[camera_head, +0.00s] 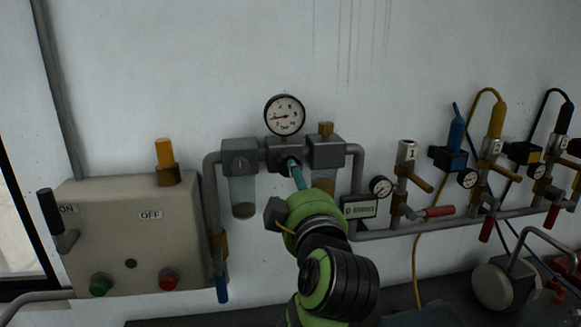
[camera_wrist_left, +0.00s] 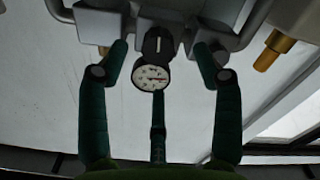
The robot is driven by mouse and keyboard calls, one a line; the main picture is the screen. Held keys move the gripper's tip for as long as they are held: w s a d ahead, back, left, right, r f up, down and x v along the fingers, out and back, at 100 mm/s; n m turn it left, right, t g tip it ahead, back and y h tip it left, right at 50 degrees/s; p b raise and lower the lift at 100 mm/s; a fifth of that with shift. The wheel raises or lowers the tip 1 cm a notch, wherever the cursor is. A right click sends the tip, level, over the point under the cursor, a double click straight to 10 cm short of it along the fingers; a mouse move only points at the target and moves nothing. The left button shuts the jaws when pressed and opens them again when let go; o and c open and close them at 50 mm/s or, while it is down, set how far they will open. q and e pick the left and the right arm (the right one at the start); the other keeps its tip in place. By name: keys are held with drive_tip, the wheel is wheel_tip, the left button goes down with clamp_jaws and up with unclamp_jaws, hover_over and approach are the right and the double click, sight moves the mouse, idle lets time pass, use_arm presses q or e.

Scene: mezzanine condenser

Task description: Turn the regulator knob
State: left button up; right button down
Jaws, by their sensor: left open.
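The regulator knob (camera_wrist_left: 157,43) is dark with a pale mark and sits on a grey block of the air unit, beside the round gauge (camera_wrist_left: 152,78). In the head view the block (camera_head: 284,146) is mostly visible under the gauge (camera_head: 285,115), but my arm covers the knob. My left gripper (camera_head: 293,168) reaches up to the block from below. My right gripper is not in view.
A filter bowl (camera_head: 243,193) hangs left of the block and a similar unit (camera_head: 326,152) stands close on its right. A beige switch box (camera_head: 133,240) with a lever is further left. Pipes with valves (camera_head: 407,165) and small gauges run along the wall to the right.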

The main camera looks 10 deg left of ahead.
use_arm(q)
drive_tip(key=r+p+x, duration=0.1)
drive_tip(key=p+x, duration=0.3)
drive_tip(key=x, duration=0.2)
drive_tip(key=shift+w+a+r, duration=0.2)
drive_tip(key=shift+w+r, duration=0.05)
drive_tip(key=shift+w, duration=0.1)
drive_tip(key=c, duration=1.1)
